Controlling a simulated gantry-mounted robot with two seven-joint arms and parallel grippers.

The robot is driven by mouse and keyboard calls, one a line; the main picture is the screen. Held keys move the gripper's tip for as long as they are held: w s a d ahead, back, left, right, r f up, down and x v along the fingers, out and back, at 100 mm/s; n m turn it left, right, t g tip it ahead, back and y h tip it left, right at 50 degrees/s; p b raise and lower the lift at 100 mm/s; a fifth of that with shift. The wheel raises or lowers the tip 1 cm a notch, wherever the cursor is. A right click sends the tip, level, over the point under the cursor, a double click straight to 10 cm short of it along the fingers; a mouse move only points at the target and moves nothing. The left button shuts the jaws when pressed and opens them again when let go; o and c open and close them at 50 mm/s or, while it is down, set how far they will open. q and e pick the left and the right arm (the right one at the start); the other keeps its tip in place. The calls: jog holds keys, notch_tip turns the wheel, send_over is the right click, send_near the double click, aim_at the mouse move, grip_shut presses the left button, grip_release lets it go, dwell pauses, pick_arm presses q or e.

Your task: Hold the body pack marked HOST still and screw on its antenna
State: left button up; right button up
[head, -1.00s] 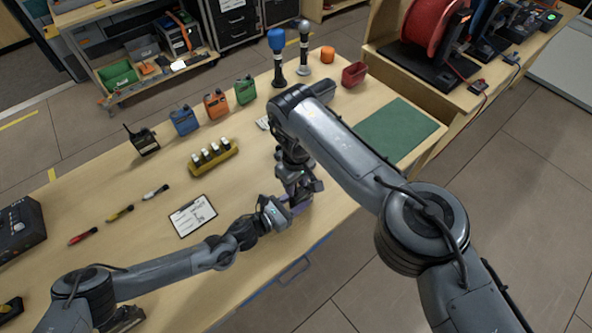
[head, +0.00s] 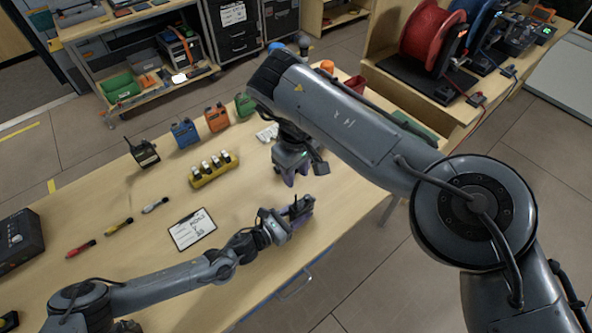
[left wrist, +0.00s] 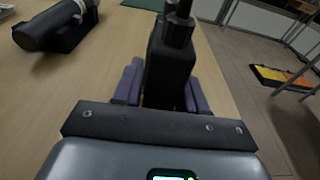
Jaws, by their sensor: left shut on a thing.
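My left gripper (head: 300,212) is shut on a black body pack and holds it upright near the table's front edge. In the left wrist view the body pack (left wrist: 170,72) stands between the purple finger pads, with a dark round antenna base (left wrist: 180,28) rising from its top; the upper end is cut off. In the head view a thin dark antenna (head: 297,203) shows above the left gripper. No HOST mark is readable.
Several coloured packs, including a blue one (head: 185,132) and an orange one (head: 217,117), stand along the back. A yellow battery holder (head: 213,170), a clipboard (head: 192,229) and pens lie left. A dark cylinder in a cradle (left wrist: 50,25) shows in the left wrist view.

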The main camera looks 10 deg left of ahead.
pick_arm(q)
jog(key=o, duration=1.3)
